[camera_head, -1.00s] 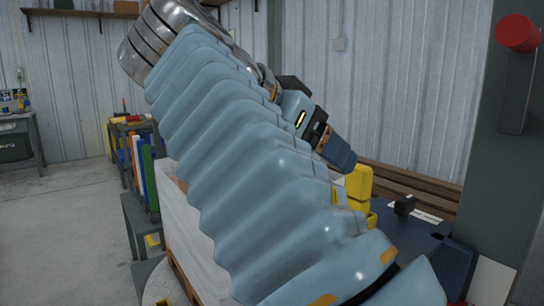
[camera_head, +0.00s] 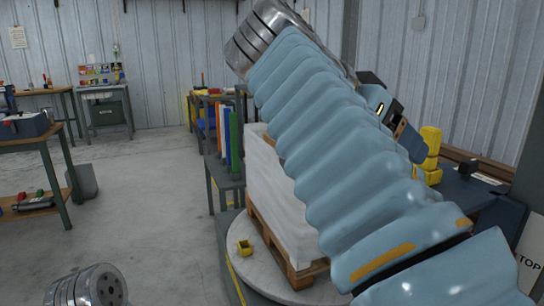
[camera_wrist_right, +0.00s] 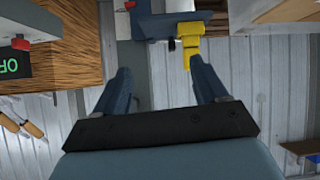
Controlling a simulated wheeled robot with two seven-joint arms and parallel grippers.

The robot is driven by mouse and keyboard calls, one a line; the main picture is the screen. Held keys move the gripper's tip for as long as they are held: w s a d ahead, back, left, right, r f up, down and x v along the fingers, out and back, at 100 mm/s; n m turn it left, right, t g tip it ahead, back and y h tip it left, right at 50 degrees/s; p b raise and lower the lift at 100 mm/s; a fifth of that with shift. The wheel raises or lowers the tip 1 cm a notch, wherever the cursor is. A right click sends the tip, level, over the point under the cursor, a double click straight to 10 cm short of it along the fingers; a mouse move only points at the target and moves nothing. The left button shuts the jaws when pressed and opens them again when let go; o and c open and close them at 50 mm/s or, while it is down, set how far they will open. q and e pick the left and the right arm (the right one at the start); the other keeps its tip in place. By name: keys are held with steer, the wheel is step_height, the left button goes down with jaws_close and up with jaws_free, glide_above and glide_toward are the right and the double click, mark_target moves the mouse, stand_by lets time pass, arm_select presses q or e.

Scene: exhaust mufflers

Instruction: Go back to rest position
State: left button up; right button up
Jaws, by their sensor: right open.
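My right arm (camera_head: 340,150) in its blue ribbed cover fills the right half of the head view and is raised, slanting up to the left. Beyond it my right gripper (camera_head: 410,142) is partly hidden by the arm. In the right wrist view my right gripper (camera_wrist_right: 160,72) has two dark blue fingers spread wide with nothing between them. My left gripper is out of view. A metal joint (camera_head: 92,290) at the lower left of the head view looks like part of my left arm.
A white block stack (camera_head: 270,180) on a wooden pallet stands on a round platform (camera_head: 245,272), partly behind my arm. A yellow fixture (camera_head: 430,155) stands at a bench to the right; a yellow part (camera_wrist_right: 190,45) lies beyond my fingers. The left floor (camera_head: 150,210) is open beside a workbench (camera_head: 30,140).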

steer(key=w+f+n+y, duration=0.1)
steer(key=w+f+n, duration=0.2)
steer(key=w+f, duration=0.55)
steer(key=w+f+n+y, duration=0.1)
steer(key=w+f+n, duration=0.2)
steer(key=w+f, duration=0.55)
step_height(320, 180, down, 31)
steer(key=d+n+g+y, duration=0.2)
steer(key=n+y, duration=0.2)
steer(key=n, duration=0.1)
steer(key=s+a+f+n+g+y, duration=0.15)
steer(key=s+f, duration=0.35)
steer(key=f, duration=0.5)
steer(key=s+f+g+y, duration=0.1)
steer(key=s+f+y, duration=0.2)
steer(key=s+f, duration=0.45)
steer(key=s+a+f+m+y, duration=0.1)
steer(key=s+a+f+y, duration=0.1)
steer(key=s+f, duration=0.2)
steer(key=s+a+f+y, duration=0.2)
steer(key=s+a+f, duration=0.1)
steer(key=s, duration=0.7)
steer(key=shift+a+f+m+t, duration=0.35)
steer(key=shift+f, duration=0.1)
